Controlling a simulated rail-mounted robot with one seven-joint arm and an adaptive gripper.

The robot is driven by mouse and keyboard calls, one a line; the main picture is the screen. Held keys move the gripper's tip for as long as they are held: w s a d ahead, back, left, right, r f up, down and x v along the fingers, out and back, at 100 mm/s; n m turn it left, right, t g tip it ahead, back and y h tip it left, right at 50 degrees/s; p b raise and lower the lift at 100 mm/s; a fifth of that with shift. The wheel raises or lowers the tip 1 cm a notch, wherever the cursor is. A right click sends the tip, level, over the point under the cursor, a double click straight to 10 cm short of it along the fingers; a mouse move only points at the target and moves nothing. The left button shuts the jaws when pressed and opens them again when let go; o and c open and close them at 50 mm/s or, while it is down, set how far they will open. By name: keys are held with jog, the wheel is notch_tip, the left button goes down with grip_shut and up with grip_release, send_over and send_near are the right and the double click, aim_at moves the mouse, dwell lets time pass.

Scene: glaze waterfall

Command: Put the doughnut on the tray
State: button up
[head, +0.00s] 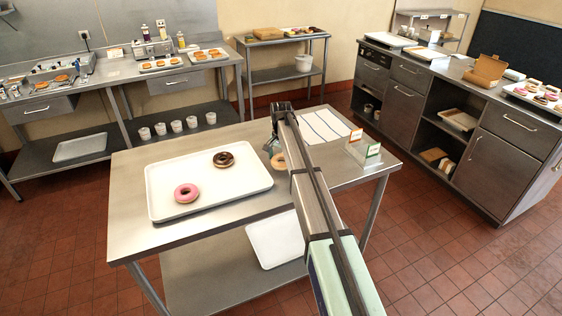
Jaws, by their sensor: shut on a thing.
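A white tray (240,189) lies on the steel table in the middle of the head view. A pink-iced doughnut (187,185) and a chocolate-iced doughnut (223,153) lie on it, apart from each other. My gripper (273,148) is just past the tray's right edge. It is shut on a plain tan doughnut (279,162), which is partly hidden by my arm. I cannot tell how high the doughnut is above the table.
White sheets with blue lines (326,124) lie right of my arm. Small card stands (364,148) stand near the table's right edge. The tray's front right and back left are bare. Another white tray (277,240) is on the lower shelf.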

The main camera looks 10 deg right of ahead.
jog(key=shift+f, duration=0.7)
jog(key=shift+f, duration=0.1)
jog(key=shift+f, duration=0.1)
jog(key=o, duration=0.8)
notch_tip(320, 180, up, 12)
jog(key=b, duration=0.3)
jog(key=shift+r, duration=0.2)
